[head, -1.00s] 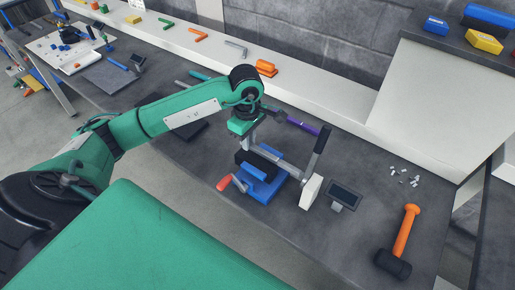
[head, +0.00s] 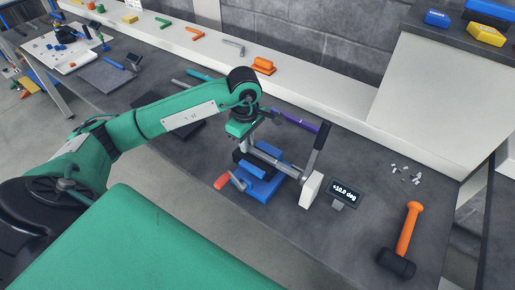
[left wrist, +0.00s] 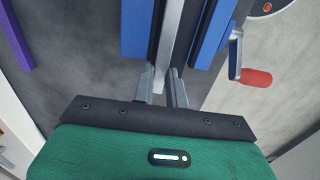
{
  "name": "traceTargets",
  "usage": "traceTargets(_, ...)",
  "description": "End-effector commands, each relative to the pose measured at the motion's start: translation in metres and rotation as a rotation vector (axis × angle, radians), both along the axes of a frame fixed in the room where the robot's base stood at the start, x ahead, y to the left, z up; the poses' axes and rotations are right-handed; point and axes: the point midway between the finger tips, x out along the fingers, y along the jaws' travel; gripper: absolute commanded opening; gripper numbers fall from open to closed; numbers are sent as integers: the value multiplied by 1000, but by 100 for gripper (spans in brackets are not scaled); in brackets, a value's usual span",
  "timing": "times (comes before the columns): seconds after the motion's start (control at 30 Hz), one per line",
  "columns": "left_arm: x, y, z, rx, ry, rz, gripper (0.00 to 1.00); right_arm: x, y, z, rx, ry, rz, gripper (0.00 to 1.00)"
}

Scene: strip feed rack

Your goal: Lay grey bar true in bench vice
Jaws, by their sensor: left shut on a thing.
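The bench vice (head: 262,188) stands on the bench in the head view, with blue parts, dark jaws and a red-ended crank. My left gripper (head: 248,141) is over its far side, shut on the grey bar. In the left wrist view, the fingers (left wrist: 162,88) hold the end of the grey bar (left wrist: 173,45). The bar runs away between the vice's two blue sides (left wrist: 206,35), with dark strips beside it. I cannot tell whether it touches the jaws or the vice floor. A small display (head: 345,191) beside the vice reads about +10.0 deg. My right gripper is not in view.
A white block (head: 311,190) and a black-handled lever (head: 318,145) stand at the vice's right. A purple tool (head: 302,122) lies behind. An orange-handled mallet (head: 407,232) and small white scraps (head: 404,172) lie to the right. Open bench lies in front of the vice.

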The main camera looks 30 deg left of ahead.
Motion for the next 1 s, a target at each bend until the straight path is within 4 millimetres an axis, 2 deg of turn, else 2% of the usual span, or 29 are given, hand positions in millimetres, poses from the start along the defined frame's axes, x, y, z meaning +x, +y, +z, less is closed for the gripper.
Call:
traceTargets(0.33,0,0,-7,-1,-2,0,0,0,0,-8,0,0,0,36)
traceTargets(0.37,0,0,-6,-1,-2,0,20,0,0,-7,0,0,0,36)
traceTargets(0.47,0,0,-6,-1,-1,0,40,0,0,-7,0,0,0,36)
traceTargets(0.77,0,0,-6,0,0,0,40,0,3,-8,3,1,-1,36)
traceTargets(0.87,1,0,0,-1,-2,0,40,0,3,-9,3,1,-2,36)
traceTargets(1.0,1,0,20,0,-6,0,40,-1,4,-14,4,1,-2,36)
